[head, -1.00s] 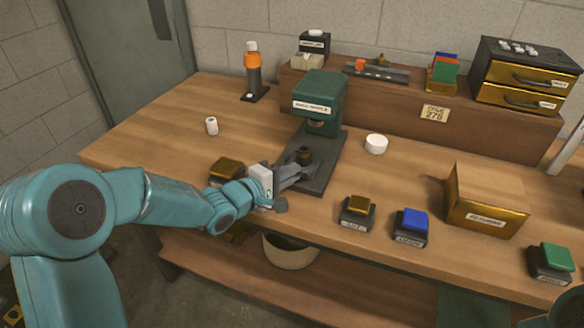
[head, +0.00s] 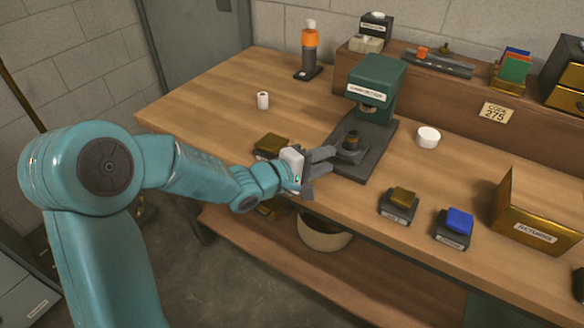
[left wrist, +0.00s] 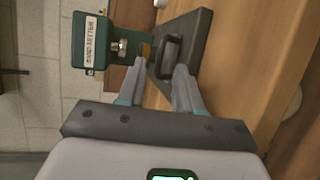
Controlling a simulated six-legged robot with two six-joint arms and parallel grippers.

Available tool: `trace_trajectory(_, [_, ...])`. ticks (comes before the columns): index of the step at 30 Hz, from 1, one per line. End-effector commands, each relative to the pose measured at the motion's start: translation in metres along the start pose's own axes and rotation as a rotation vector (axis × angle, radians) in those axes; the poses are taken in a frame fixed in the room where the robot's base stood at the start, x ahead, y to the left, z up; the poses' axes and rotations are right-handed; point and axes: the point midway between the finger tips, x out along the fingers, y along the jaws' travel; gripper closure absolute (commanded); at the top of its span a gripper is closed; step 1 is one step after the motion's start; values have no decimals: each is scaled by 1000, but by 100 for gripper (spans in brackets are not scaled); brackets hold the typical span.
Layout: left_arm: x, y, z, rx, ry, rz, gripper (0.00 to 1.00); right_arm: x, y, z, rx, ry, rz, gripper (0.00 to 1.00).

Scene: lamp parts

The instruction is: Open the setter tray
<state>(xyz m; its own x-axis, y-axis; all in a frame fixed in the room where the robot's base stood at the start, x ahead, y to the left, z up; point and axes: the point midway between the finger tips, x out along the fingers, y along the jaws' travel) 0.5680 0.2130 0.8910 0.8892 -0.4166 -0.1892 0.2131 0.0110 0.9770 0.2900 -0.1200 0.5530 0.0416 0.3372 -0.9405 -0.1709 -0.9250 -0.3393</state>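The green setter machine (head: 376,88), with a white label that seems to end in "SETTER", stands on a dark base plate (head: 385,150) on the bench. A small dark block with a round brownish piece (head: 351,139) is at the plate's near left part. In the left wrist view a dark rectangular frame or loop (left wrist: 168,58) lies on the plate, ahead of my fingers; I cannot tell if it is the tray. My left gripper (head: 322,172) is open with nothing visible between its fingers, at the plate's near left edge. Contact cannot be told. My right gripper is out of view.
A brown-topped block (head: 270,145) sits left behind my left gripper. Brown (head: 401,198) and blue (head: 455,226) topped blocks and a golden bin (head: 538,222) stand to the right. A white round cap (head: 428,137) lies right of the machine. A bucket (head: 322,236) is below.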

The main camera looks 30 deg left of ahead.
Motion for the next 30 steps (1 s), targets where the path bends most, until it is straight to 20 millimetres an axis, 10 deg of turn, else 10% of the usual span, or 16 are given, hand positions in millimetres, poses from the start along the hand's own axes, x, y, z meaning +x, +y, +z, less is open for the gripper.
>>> trace_trajectory(12, [-102,2,-1,-1,5,0,65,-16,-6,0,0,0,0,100])
trace_trajectory(30, [-120,0,0,-1,0,0,65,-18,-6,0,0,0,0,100])
